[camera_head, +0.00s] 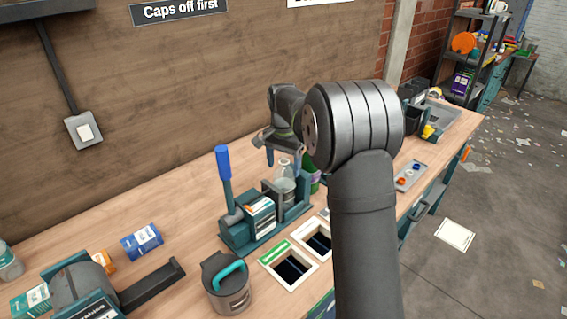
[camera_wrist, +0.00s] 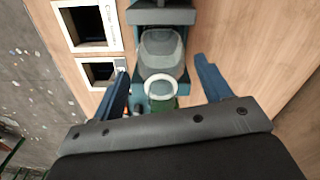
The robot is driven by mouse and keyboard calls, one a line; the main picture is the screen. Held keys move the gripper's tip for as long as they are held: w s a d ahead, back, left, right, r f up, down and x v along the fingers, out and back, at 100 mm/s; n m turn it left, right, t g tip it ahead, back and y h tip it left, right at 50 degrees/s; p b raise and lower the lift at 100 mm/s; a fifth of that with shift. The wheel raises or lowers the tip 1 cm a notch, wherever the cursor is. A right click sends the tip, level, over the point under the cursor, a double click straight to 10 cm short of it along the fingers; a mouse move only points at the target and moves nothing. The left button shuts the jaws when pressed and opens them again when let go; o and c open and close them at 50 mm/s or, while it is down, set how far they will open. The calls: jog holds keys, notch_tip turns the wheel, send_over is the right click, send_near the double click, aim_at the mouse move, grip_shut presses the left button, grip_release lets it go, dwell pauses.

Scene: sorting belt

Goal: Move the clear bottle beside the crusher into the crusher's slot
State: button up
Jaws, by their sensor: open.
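The crusher (camera_head: 232,232) is a teal press with a blue-handled lever, standing on the wooden bench. The clear bottle (camera_head: 285,184) is upright at the crusher's right end, its lower part apparently between the teal walls of the slot. In the wrist view the bottle (camera_wrist: 161,50) shows from above, with teal on both sides and its neck towards my gripper. My gripper (camera_head: 283,158) is open above the bottle. Its blue fingers (camera_wrist: 165,80) are spread on either side, apart from the neck. The bottle's base is hidden.
A green bottle (camera_head: 314,181) stands just behind the slot, partly hidden by my arm. Two framed bench openings (camera_head: 291,268) lie in front of the crusher. A lidded grey jug (camera_head: 226,288) stands at front. Blue (camera_head: 142,242) and orange boxes lie left.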

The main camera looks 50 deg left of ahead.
jog(key=shift+r, duration=0.1)
notch_tip(320, 180, up, 17)
dwell(0.4)
jog(key=shift+r, duration=0.1)
notch_tip(320, 180, down, 17)
jog(key=shift+f, duration=0.2)
jog(key=shift+r, duration=0.15)
dwell(0.3)
jog(key=shift+r, duration=0.15)
notch_tip(320, 180, up, 17)
notch_tip(320, 180, down, 18)
jog(key=shift+r, duration=0.1)
notch_tip(320, 180, up, 15)
dwell(1.0)
